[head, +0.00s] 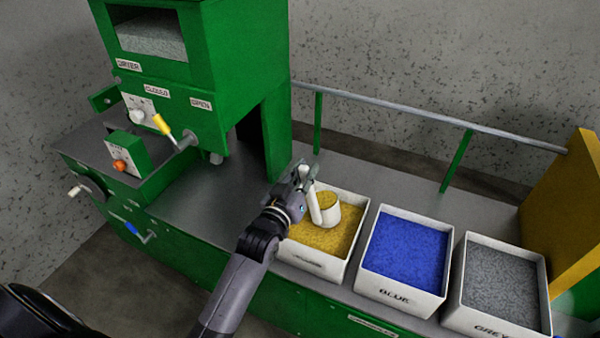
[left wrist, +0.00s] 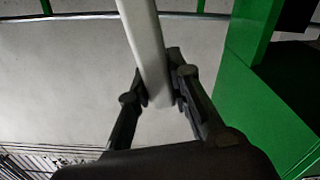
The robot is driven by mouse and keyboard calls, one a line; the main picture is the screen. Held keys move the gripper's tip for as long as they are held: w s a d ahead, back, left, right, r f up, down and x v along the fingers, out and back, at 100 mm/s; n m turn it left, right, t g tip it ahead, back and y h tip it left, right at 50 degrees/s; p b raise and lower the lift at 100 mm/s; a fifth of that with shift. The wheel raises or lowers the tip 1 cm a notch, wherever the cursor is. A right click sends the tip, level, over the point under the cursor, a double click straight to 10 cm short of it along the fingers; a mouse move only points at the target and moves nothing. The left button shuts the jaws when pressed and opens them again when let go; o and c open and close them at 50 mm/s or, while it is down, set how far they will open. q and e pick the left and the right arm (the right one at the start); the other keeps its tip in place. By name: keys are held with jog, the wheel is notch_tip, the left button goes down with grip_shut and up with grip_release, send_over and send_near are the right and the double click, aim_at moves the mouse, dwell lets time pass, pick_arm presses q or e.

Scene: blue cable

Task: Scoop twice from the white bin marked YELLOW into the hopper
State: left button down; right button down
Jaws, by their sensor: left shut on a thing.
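The white bin marked YELLOW (head: 342,275) stands on the grey deck, filled with yellow granules (head: 325,241); my arm partly covers its label. My left gripper (head: 306,180) is shut on the white handle of a scoop (head: 314,206), over the back left part of this bin. The scoop's round cup shows yellow inside; I cannot tell whether it touches the granules. In the left wrist view the fingers (left wrist: 160,92) pinch the pale handle (left wrist: 144,45). The green machine (head: 245,60) at the upper left has a window with grey granules; I cannot tell which part is the hopper. My right gripper is not in view.
The BLUE bin (head: 398,294) and the GREY bin (head: 494,321) stand to the right. A grey rail (head: 420,119) runs behind the bins, and a yellow panel (head: 565,215) stands at the right. The deck (head: 215,200) left of my gripper is clear. A yellow-handled lever (head: 163,126) sticks out.

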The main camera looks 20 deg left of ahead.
pick_arm(q)
jog(key=shift+m, duration=0.6)
jog(key=r, duration=0.1)
jog(key=d+r+p, duration=0.2)
jog(key=r, duration=0.1)
jog(key=shift+d, duration=0.1)
notch_tip(320, 180, up, 8)
jog(key=d+m+p, duration=0.1)
jog(key=d+p, duration=0.2)
jog(key=p, duration=0.5)
jog(key=shift+m, duration=0.3)
jog(key=shift+s+f, duration=0.1)
